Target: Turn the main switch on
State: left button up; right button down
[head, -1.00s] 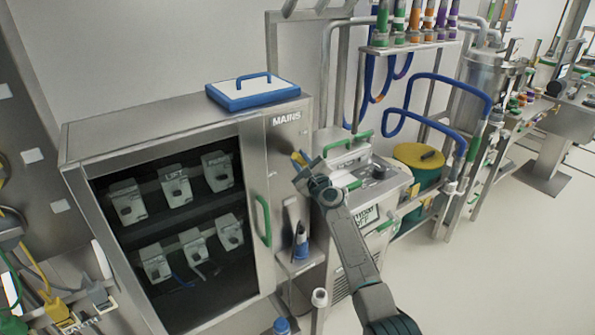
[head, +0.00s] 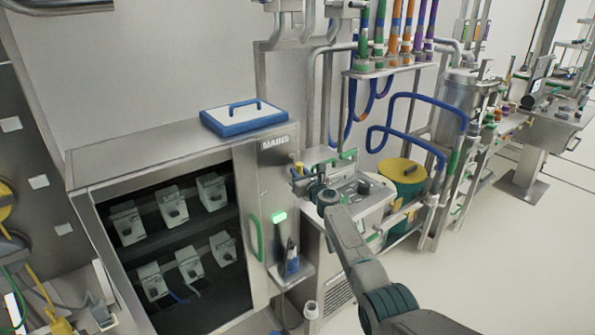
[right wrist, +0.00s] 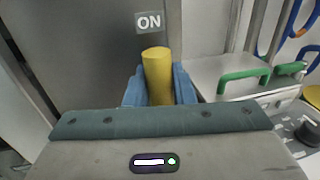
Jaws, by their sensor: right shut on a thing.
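The steel cabinet (head: 275,185) is marked MAINS at the top of its narrow front panel. A green light (head: 279,217) glows low on that panel. The main switch's yellow handle (right wrist: 157,70) stands upright in the right wrist view, just below an ON label (right wrist: 149,21). My right gripper (head: 298,171) is at the panel's right edge; its blue fingers (right wrist: 159,88) are shut around the yellow handle. In the head view the handle is mostly hidden by the gripper. My left gripper is not in view.
A blue-and-white lidded tray (head: 243,117) lies on the cabinet. Switch units sit behind its dark door, which has a green handle (head: 256,238). Right of the cabinet stand a machine with a green handle (right wrist: 244,79) and a yellow-topped bin (head: 400,170). Open floor lies at the right.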

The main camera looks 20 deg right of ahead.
jog(key=shift+d, duration=0.1)
dwell(0.4)
jog(key=c, duration=1.3)
grip_release()
jog(key=shift+w, duration=0.1)
jog(key=shift+s+p, duration=0.35)
jog(key=shift+p, duration=0.1)
jog(key=s+p, duration=0.1)
jog(key=s, duration=0.2)
jog(key=s+d+p, duration=0.1)
jog(key=s+p, duration=0.1)
jog(key=s, duration=0.1)
jog(key=s+p, duration=0.2)
jog(key=s, duration=0.2)
jog(key=shift+d, duration=0.35)
